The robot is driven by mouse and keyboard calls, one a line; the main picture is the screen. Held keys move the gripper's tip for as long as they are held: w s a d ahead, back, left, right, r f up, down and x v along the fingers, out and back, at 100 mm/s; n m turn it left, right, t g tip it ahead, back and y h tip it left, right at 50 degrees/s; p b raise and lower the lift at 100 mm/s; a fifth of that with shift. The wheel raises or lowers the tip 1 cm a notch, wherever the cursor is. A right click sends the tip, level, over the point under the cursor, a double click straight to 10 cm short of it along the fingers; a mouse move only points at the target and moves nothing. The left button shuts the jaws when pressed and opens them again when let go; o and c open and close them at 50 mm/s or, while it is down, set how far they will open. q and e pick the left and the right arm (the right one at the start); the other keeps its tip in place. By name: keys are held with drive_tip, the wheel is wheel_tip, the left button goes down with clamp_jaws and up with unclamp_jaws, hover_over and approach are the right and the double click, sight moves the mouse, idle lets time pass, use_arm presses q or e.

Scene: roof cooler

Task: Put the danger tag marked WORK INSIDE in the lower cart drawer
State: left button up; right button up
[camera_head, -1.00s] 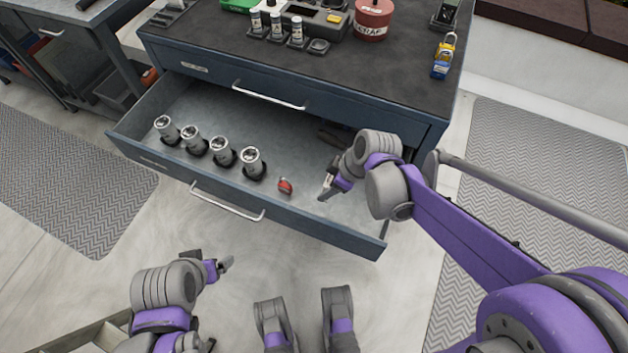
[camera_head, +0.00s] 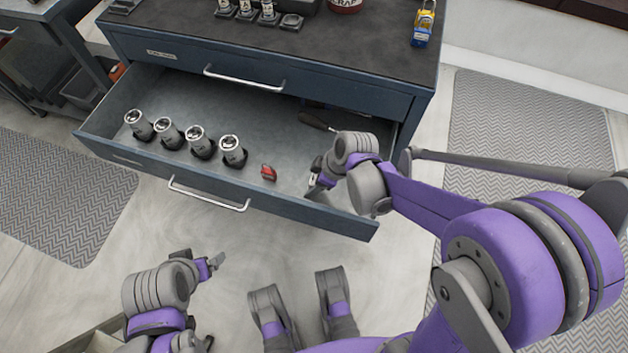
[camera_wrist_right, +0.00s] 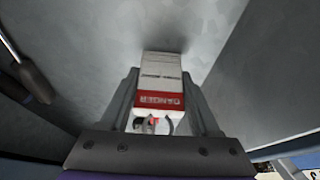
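The lower cart drawer (camera_head: 215,185) is pulled open below a closed upper drawer. My right gripper (camera_head: 314,182) reaches into its right end. In the right wrist view, a white danger tag (camera_wrist_right: 161,70) with a red DANGER band sits between the fingers of this gripper (camera_wrist_right: 163,100), which look shut on its sides. The tag's far end is close to the drawer's metal surface; I cannot tell whether it touches. The lettering is inverted and its smaller words are unreadable. My left gripper (camera_head: 217,262) is outside, in front of the drawer, and its opening is unclear.
Several silver-topped cylinders (camera_head: 198,142) stand in the drawer's left half, with a small red object (camera_head: 268,172) right of them. A handled tool (camera_head: 317,121) lies at the back right. A blue-and-yellow padlock (camera_head: 424,24) stands on the cart top (camera_head: 330,50).

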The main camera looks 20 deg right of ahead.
drive_tip(key=o, duration=0.4)
drive_tip(key=shift+r, duration=0.3)
drive_tip(key=p+v, duration=0.4)
drive_tip(key=v, duration=0.7)
drive_tip(key=s+m+h, duration=0.1)
drive_tip(key=s+m, duration=0.2)
drive_tip(key=s, duration=0.1)
drive_tip(key=s+d+r+m+t+h, duration=0.1)
drive_tip(key=s+m, duration=0.3)
drive_tip(key=s+d+r+m+t+h, duration=0.1)
drive_tip(key=s+m, duration=0.2)
drive_tip(key=s, duration=0.1)
drive_tip(key=shift+s+d+r+h, duration=0.1)
drive_tip(key=shift+d+r+h, duration=0.05)
drive_tip(key=shift+d+h, duration=0.15)
drive_tip(key=shift+s+d+m, duration=0.1)
drive_tip(key=shift+s+m, duration=0.15)
drive_tip(key=shift+m, duration=0.35)
